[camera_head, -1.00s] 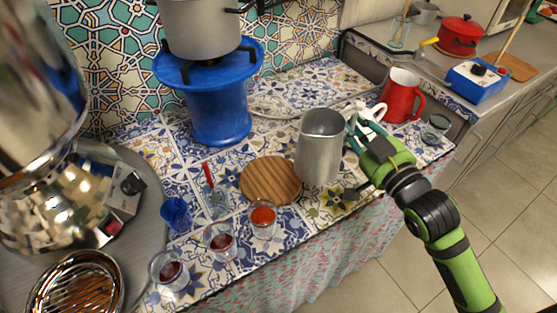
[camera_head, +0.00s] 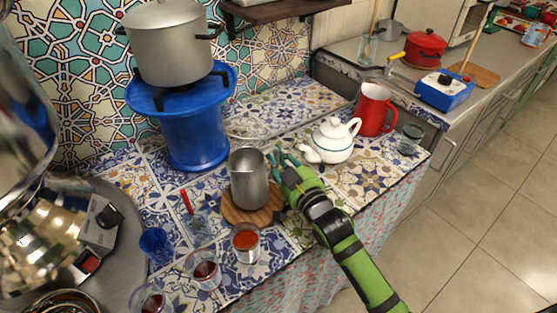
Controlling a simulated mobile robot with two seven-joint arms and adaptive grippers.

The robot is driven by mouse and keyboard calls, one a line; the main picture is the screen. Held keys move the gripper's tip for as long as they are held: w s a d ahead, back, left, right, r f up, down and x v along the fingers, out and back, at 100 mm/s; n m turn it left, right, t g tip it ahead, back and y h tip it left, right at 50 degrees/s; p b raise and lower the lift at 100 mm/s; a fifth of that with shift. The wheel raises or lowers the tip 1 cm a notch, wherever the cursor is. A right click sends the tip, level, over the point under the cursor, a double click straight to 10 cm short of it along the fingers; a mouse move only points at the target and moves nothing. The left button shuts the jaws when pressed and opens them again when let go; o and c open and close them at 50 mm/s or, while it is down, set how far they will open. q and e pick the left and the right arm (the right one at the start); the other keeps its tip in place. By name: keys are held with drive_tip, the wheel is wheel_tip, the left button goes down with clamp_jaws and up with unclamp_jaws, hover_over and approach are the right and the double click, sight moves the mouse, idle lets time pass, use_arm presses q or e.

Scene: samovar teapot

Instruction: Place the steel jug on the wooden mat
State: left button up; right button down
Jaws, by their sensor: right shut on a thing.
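The steel jug (camera_head: 248,180) is grey, tall and upright. In the head view it stands over the round wooden mat (camera_head: 233,214), and its base hides much of the mat. Whether the base touches the mat or hovers just above it, I cannot tell. My right gripper (camera_head: 274,166) is at the right side of the jug, shut on it near its handle side. The handle is hidden by the fingers. My left gripper is not in view.
A white teapot (camera_head: 332,141) and a red jug (camera_head: 374,110) stand right of my right gripper. Glasses of red drink (camera_head: 203,269) stand close in front of the mat. A blue stand (camera_head: 191,136) bears a pot behind. A shiny samovar (camera_head: 38,228) fills the left.

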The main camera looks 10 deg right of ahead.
drive_tip(key=shift+f, duration=0.2)
drive_tip(key=shift+f, duration=0.1)
drive_tip(key=shift+f, duration=0.4)
drive_tip(key=shift+s+f, duration=0.1)
drive_tip(key=shift+f, duration=0.05)
